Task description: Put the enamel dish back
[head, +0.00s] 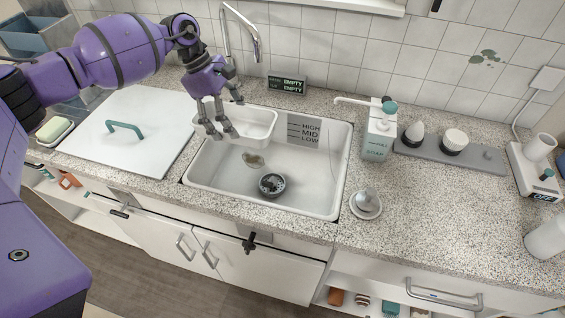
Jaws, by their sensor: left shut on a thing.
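The white rectangular enamel dish (257,124) is at the back left of the white sink (312,175), with its open side up. My left gripper (221,125) reaches down over the dish's left end and is shut on it. Its fingers hide part of that end. I cannot tell whether the dish touches the sink or hangs just above it. My right gripper is not in view.
A tap (242,30) stands behind the sink beside a small sign (286,85) reading EMPTY. A white lid with a teal handle (125,130) lies left. A soap dispenser (379,140) and a small round dish (365,205) stand right.

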